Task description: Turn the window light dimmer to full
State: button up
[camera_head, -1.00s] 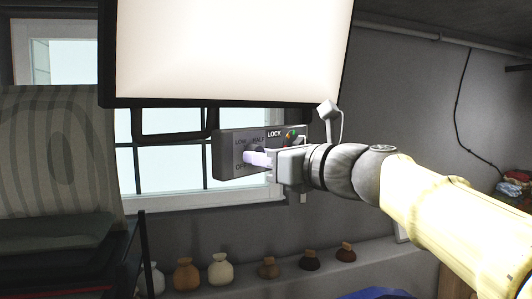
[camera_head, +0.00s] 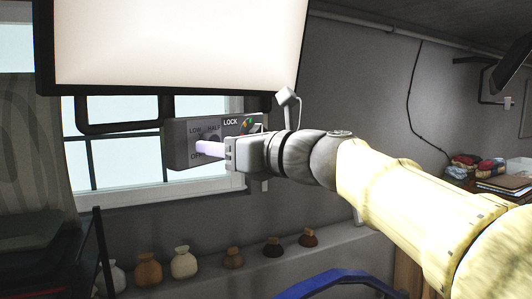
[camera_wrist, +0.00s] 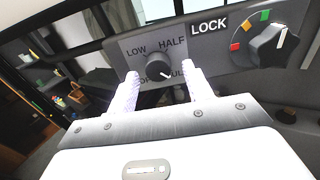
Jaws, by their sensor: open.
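The dimmer is a dark round knob (camera_wrist: 158,67) on a grey control panel (camera_head: 178,132), ringed by LOW, HALF, OFF and a partly hidden FULL label. Its white mark points to the lower right, toward the FULL label. My gripper (camera_wrist: 160,72) is open, one pale finger at each side of the knob, with nothing clearly clamped. Whether the fingers touch the knob I cannot tell. In the head view my gripper (camera_head: 202,148) reaches the panel from the right and hides part of its face.
A second knob (camera_wrist: 272,52), labelled LOCK with coloured marks, sits to the right on the same panel. A large light screen (camera_head: 175,45) hangs above. A window (camera_head: 120,165) is behind. Several sacks (camera_head: 184,263) stand on a ledge below.

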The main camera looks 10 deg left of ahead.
jog(key=b+v, duration=0.5)
jog(key=v, duration=1.1)
jog(key=shift+s+d, duration=0.25)
jog(key=shift+d, duration=0.05)
